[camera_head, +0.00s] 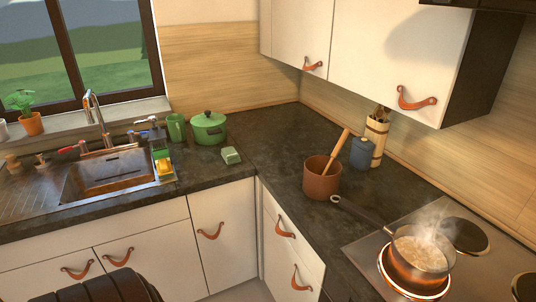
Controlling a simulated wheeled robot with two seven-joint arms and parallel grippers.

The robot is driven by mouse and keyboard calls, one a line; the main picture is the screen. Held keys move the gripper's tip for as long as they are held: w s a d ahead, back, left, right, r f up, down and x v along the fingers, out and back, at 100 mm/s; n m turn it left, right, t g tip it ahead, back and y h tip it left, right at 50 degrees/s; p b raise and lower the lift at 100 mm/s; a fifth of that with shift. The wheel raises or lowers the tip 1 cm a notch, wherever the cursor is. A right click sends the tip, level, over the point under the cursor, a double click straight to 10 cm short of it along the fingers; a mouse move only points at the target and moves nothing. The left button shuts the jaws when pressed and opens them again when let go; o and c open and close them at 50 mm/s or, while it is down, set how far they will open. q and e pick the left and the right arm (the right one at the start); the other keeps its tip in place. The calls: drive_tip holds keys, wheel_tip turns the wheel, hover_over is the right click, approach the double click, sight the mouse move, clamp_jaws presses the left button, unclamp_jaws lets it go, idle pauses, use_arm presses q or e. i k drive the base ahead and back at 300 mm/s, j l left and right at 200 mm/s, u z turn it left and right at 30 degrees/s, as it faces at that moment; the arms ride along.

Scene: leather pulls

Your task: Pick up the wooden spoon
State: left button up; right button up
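A wooden spoon (337,149) leans in a terracotta-brown pot (321,185) on the dark counter. Its handle sticks up and tilts to the upper right, and its lower end is hidden inside the pot. Neither of my grippers can be made out in the head view, and nothing is touching the spoon.
A blue-grey jar (361,153) and a light utensil holder (377,142) stand behind the pot. A steaming pan (420,254) sits on a glowing burner, its handle reaching toward the pot. Upper cabinets (385,57) overhang the counter. A green pot (208,129) stands near the sink (110,172).

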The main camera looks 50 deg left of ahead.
sight(343, 136)
drive_tip(key=u, duration=1)
drive_tip(key=i+j, duration=0.45)
drive_tip(key=j, duration=0.2)
